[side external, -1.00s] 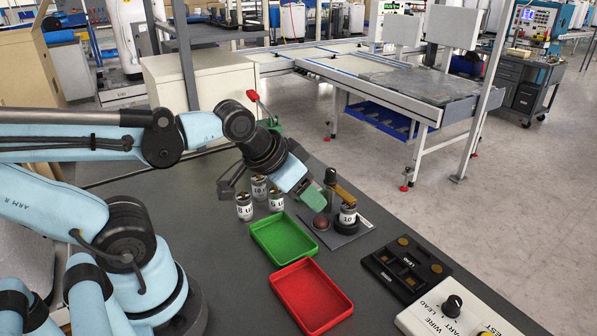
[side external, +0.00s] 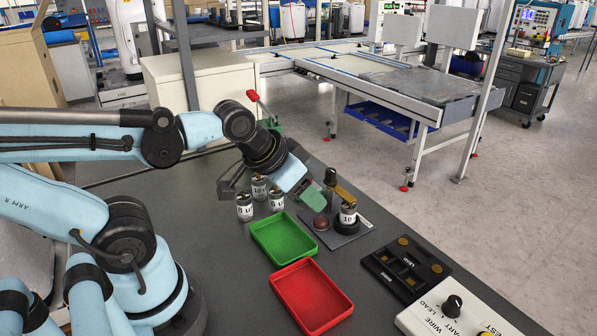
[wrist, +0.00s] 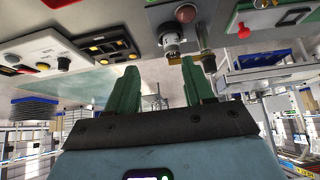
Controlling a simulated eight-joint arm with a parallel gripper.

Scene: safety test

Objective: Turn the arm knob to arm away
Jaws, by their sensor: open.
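A black knob (side external: 452,306) sits on a white box (side external: 425,321) at the lower right of the side view, cut off by the edge. Its legible words are like "WIRE", "LEAD" and "PART"; I see no "arm away" mark. The wrist view shows a dark knob (wrist: 64,63) on a white panel (wrist: 45,50) at the upper left, and another dark knob (wrist: 12,58) at the far left edge. My gripper (side external: 310,196) has green fingers; it is well left of and behind the white box. In the wrist view my gripper (wrist: 159,68) is open with nothing between its fingers.
A grey plate with a labelled can (side external: 348,214), a brass arm and a dark red dome (side external: 321,222) is close to my gripper. Several cans (side external: 245,206) stand left. A green tray (side external: 262,250), red tray (side external: 345,291) and black fixture (side external: 385,272) lie nearer the box.

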